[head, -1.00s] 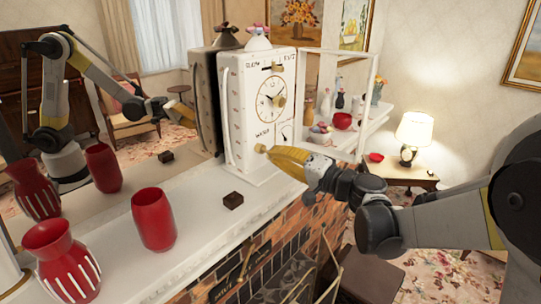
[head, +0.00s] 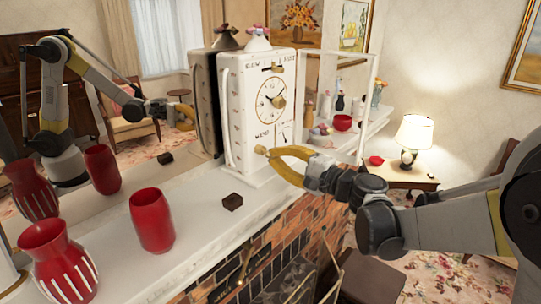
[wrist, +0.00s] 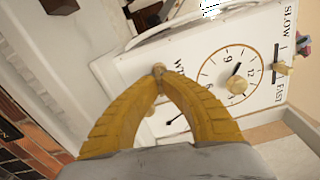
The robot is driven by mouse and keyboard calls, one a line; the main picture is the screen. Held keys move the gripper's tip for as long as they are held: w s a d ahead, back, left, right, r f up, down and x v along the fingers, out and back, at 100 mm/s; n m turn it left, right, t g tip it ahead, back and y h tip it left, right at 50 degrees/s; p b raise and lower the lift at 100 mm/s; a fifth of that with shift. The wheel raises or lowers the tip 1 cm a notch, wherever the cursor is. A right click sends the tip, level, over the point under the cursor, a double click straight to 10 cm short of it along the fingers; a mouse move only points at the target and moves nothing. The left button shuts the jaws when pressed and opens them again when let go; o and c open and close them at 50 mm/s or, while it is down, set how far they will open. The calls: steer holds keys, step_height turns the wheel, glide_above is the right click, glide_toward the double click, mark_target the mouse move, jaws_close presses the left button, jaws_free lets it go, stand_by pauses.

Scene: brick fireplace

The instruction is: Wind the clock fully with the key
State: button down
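The white clock (head: 242,118) stands upright on the mantel, its round dial (head: 271,100) facing the room. A small brass key (head: 261,150) sticks out low on its front, near the word WIND. My gripper (head: 270,156) has its two yellow fingers bowed apart in the middle, with their tips coming together at the key. In the wrist view the fingertips close around the key's brass end (wrist: 158,71). The key's shaft is mostly hidden behind the fingers.
A small dark block (head: 233,202) and red vases (head: 152,220) stand on the mantel (head: 190,262) left of the clock. A mirror behind reflects the arm, clock and vases. A glass-sided frame (head: 340,90) is right of the clock. A lit lamp (head: 412,135) stands farther right.

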steer(key=m, duration=0.3)
steer(key=shift+m+b, duration=0.35)
steer(key=shift+m, duration=0.75)
steer(key=m, duration=0.2)
steer(key=shift+m, duration=0.3)
steer(key=shift+m+b, duration=0.3)
steer(key=shift+m, duration=2)
